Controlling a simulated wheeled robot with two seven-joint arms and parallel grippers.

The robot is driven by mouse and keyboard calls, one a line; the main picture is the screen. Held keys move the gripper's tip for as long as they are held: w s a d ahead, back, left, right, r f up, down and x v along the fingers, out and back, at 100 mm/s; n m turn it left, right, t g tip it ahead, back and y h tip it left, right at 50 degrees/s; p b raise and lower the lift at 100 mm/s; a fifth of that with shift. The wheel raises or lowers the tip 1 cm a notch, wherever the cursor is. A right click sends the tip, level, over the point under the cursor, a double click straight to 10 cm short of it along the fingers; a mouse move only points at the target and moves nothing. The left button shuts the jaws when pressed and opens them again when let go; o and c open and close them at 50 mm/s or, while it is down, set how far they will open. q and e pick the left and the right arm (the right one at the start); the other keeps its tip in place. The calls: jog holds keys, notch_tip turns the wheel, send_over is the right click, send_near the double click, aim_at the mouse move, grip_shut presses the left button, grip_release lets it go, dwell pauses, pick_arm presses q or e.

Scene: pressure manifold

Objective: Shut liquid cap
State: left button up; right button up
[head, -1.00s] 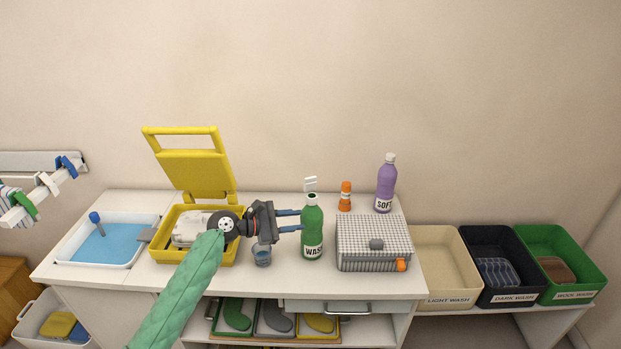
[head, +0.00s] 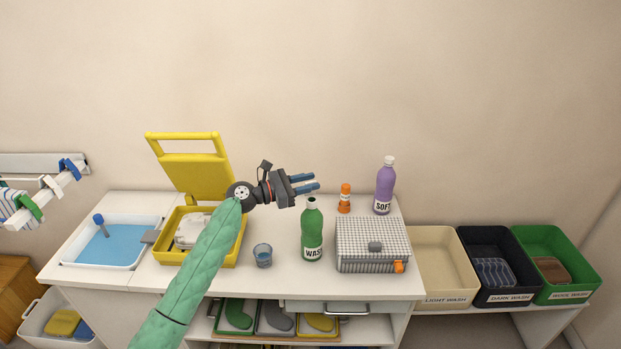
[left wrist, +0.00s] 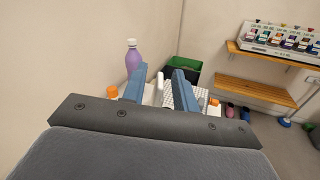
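The green WASH bottle (head: 312,237) stands upright on the white counter in the head view. My left gripper (head: 309,183) is just above the bottle's neck, its blue fingers pointing right. My right gripper is not in view.
A grey checked box (head: 365,236) stands right of the bottle. Behind it are an orange bottle (head: 344,201) and a purple SOFT bottle (head: 385,185). A small blue cup (head: 263,257) and a yellow lidded case (head: 195,262) stand to the left.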

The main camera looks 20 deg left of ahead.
pick_arm(q)
jog(key=shift+w+d, duration=0.25)
jog(key=shift+d, duration=0.15)
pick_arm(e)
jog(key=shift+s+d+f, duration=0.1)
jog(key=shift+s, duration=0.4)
pick_arm(q)
grip_shut()
